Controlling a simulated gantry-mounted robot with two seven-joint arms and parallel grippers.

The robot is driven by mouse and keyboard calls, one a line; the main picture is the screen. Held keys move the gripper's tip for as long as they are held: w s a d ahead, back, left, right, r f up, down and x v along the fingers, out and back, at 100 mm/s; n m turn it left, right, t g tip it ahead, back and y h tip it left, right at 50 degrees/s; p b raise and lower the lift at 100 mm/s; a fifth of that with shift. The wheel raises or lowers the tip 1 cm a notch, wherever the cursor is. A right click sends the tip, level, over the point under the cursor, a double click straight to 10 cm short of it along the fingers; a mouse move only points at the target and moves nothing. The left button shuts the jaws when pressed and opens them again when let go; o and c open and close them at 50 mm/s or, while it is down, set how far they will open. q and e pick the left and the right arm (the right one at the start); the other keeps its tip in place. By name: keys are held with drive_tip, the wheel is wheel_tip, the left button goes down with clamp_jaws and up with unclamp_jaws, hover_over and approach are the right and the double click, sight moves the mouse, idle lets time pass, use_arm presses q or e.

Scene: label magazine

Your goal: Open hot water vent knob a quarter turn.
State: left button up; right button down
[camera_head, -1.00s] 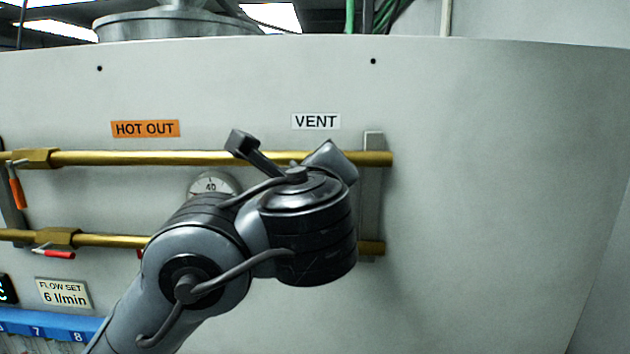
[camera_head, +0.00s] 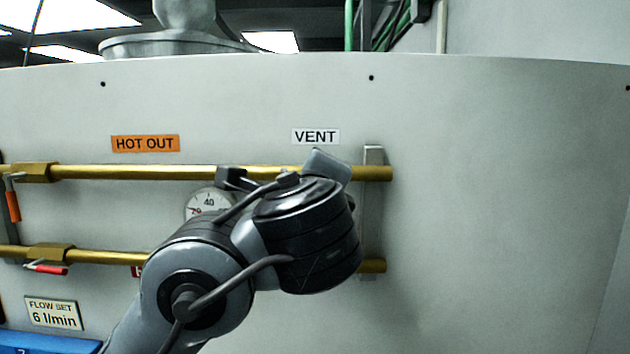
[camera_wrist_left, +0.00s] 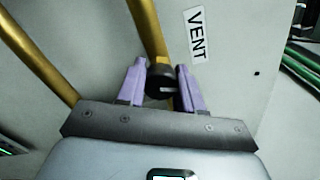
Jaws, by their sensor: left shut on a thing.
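The vent knob (camera_wrist_left: 160,82) is a small black knob on the brass hot water pipe (camera_wrist_left: 147,27), near the VENT label (camera_wrist_left: 197,36), in the left wrist view. My left gripper (camera_wrist_left: 161,80) has its two purple fingers on either side of the knob and is shut on it. The knob has a pale line on its face. In the head view the hot pipe (camera_head: 130,172) runs under the VENT label (camera_head: 316,136), and my left arm hides the knob and the gripper's fingers.
A second brass pipe (camera_head: 105,256) runs below, with a round gauge (camera_head: 207,203) between the pipes. A HOT OUT label (camera_head: 145,143) and valves with orange and red handles are at left. A metal bracket (camera_head: 372,215) holds the pipe ends. The panel at right is bare.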

use_arm(q)
drive_tip(key=o, duration=1)
drive_tip(key=shift+o, duration=0.2)
drive_tip(key=s+b, duration=0.3)
drive_tip(key=s, duration=0.7)
drive_tip(key=shift+s+a, duration=0.15)
drive_tip(key=shift+s, duration=0.25)
